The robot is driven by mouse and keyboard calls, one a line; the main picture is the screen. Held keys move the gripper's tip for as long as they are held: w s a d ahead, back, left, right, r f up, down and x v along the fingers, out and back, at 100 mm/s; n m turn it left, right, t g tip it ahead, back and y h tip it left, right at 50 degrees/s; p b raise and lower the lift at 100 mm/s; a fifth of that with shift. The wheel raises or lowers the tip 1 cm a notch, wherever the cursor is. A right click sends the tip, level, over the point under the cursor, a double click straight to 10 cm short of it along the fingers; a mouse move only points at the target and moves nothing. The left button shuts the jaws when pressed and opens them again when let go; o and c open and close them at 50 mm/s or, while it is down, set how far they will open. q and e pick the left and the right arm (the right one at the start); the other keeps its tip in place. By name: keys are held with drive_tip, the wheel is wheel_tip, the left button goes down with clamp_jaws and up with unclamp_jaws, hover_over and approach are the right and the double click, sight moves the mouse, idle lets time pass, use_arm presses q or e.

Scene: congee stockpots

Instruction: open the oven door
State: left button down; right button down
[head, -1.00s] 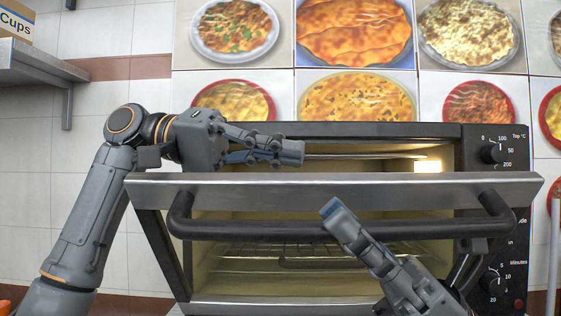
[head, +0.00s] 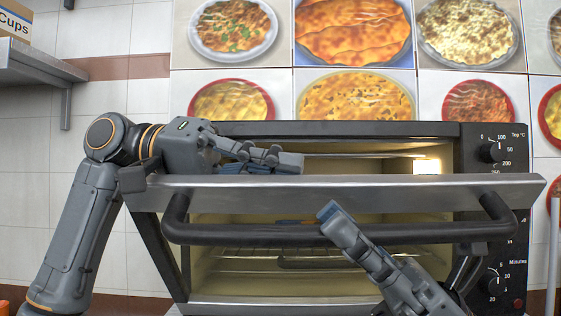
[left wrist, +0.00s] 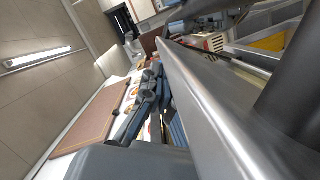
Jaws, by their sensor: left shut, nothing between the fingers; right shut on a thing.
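The oven (head: 350,130) is a black toaster oven with a lit inside. Its door (head: 420,189) is partly open, with its silver top edge tipped out towards me. My left gripper (head: 290,162) is shut and empty, lying just behind and above that top edge, at the door's opening. In the left wrist view its dark fingers (left wrist: 150,105) lie alongside the silver door edge (left wrist: 220,115).
A wire rack (head: 300,262) is inside the oven. Knobs (head: 491,151) line its right side. A metal shelf (head: 35,65) with a box (head: 28,26) is at the upper left. A tiled wall with food pictures (head: 355,32) stands behind.

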drive_tip(key=c, duration=1.6)
unclamp_jaws()
drive_tip(key=shift+w+d+r+m+t, duration=0.2)
drive_tip(key=shift+w+m+t, duration=0.1)
drive_tip(key=shift+w+t, duration=0.1)
drive_tip(key=o, duration=0.4)
drive_tip(key=shift+s+a, duration=0.1)
drive_tip(key=shift+a, duration=0.1)
